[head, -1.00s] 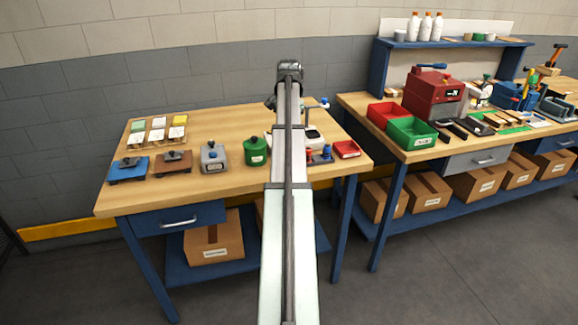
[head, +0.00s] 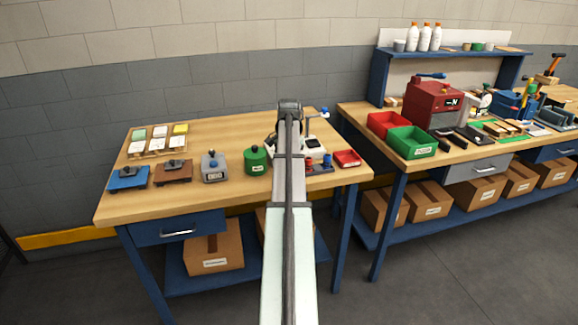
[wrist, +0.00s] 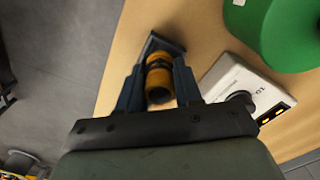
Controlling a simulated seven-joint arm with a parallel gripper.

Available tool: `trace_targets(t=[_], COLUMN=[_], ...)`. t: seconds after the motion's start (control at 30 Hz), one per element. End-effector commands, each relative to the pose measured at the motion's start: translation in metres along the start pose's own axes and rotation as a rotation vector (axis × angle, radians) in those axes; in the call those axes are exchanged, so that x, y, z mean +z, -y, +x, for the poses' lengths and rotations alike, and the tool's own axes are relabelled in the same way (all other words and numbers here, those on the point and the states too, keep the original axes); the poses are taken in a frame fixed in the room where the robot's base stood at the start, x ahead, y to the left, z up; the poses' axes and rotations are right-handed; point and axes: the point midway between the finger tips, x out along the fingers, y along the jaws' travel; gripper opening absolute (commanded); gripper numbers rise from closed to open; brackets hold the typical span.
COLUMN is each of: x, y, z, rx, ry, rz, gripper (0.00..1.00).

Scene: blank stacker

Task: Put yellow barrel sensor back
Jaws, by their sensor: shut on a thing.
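The yellow barrel sensor (wrist: 159,80), a short yellow cylinder with dark bands, shows in the wrist view. My gripper (wrist: 160,70) is shut on it, with one dark finger on each side. A dark flat piece (wrist: 160,45) shows just beyond the barrel; I cannot tell whether it is part of it. In the head view my own arm hides the gripper and the sensor.
In the wrist view a pale block (wrist: 245,85) with a dark knob and a green round object (wrist: 285,30) lie to the right. The wooden bench (head: 225,130) holds a blue block (head: 129,178), a brown block (head: 172,173) and a red tray (head: 347,159).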

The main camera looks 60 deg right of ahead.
Motion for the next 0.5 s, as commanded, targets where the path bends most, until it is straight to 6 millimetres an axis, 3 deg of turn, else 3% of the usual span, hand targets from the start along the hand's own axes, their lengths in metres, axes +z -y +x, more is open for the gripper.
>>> trace_targets(t=[0.13, 0.5], x=[0.000, 0.000], y=[0.000, 0.000], z=[0.015, 0.018], rx=[0.000, 0.000], ry=[0.000, 0.000], rz=[0.000, 0.000], gripper=[0.00, 0.00])
